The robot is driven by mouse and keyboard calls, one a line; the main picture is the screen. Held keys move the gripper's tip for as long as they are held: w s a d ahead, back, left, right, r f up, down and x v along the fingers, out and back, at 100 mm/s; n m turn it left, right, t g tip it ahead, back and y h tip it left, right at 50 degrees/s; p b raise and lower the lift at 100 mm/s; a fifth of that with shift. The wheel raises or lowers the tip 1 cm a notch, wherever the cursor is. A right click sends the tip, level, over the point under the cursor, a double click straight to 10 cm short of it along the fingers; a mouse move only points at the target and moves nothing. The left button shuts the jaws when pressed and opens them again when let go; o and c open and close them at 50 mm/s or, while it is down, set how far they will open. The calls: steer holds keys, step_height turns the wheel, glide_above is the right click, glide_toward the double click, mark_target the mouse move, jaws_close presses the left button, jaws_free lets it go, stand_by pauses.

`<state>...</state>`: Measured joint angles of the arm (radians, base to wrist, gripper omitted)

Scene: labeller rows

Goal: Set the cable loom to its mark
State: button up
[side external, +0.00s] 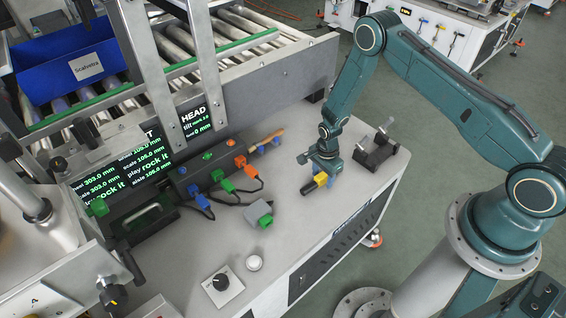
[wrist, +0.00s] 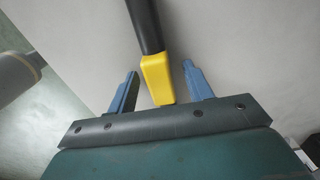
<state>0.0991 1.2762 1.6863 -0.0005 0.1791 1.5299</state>
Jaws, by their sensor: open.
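The cable loom (side external: 228,204) lies on the light bench, left of my gripper. Its black cables run from blue, green and orange plugs at a dark panel to a grey block with a green end (side external: 259,214). I cannot make out its mark. My gripper (side external: 314,174) is open, low over the bench, at a yellow-and-black handled thing (side external: 318,183). In the wrist view the yellow end of this handled thing (wrist: 156,75) lies between the two blue fingers of my gripper (wrist: 160,80), with gaps on both sides. Its black part points away from the palm.
A dark holder with metal pins (side external: 377,148) stands right of my gripper, near the bench edge. A dial (side external: 222,283) and a round white button (side external: 254,263) sit at the front. A roller conveyor carries a blue bin (side external: 68,58) behind. Bench between loom and gripper is clear.

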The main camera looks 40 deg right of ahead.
mark_target(323, 175)
stand_by(0.3)
jaws_close()
steer(key=shift+r, duration=0.15)
step_height(323, 175, up, 20)
stand_by(1.0)
stand_by(0.5)
